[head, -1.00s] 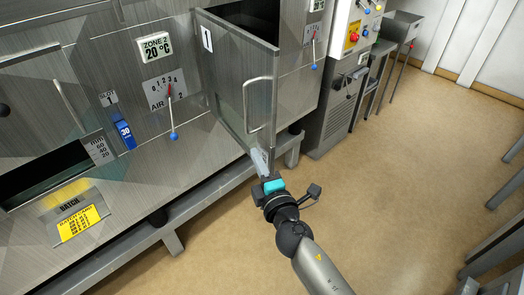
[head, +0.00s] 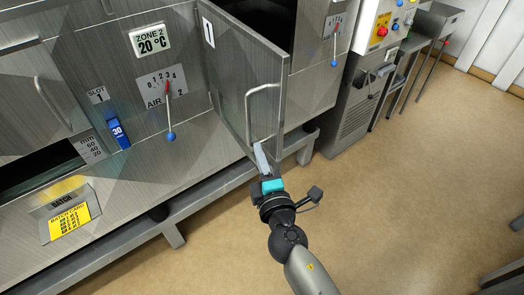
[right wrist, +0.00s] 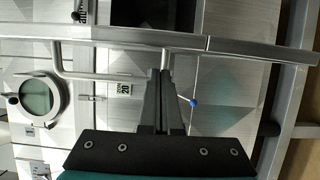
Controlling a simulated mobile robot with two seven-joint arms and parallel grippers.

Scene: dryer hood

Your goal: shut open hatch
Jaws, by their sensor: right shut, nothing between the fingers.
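The open hatch is a steel door (head: 230,75) marked 1, swung out from the oven front. A bar handle (head: 248,108) is on its face near the free edge. Behind it is a dark opening (head: 263,14). My right gripper (head: 260,148) is shut and empty at the door's lower free corner, close to the handle's lower end. I cannot tell whether it touches the door. In the right wrist view the shut fingers (right wrist: 164,75) point at the door edge (right wrist: 130,35), with the handle (right wrist: 95,75) to their left. My left gripper is out of view.
A lever with a blue knob (head: 170,136) and a yellow batch card (head: 74,222) are on the front at left. A low rail (head: 215,190) runs below it. A control cabinet (head: 352,110) stands right of the door. The floor (head: 400,200) at right is clear.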

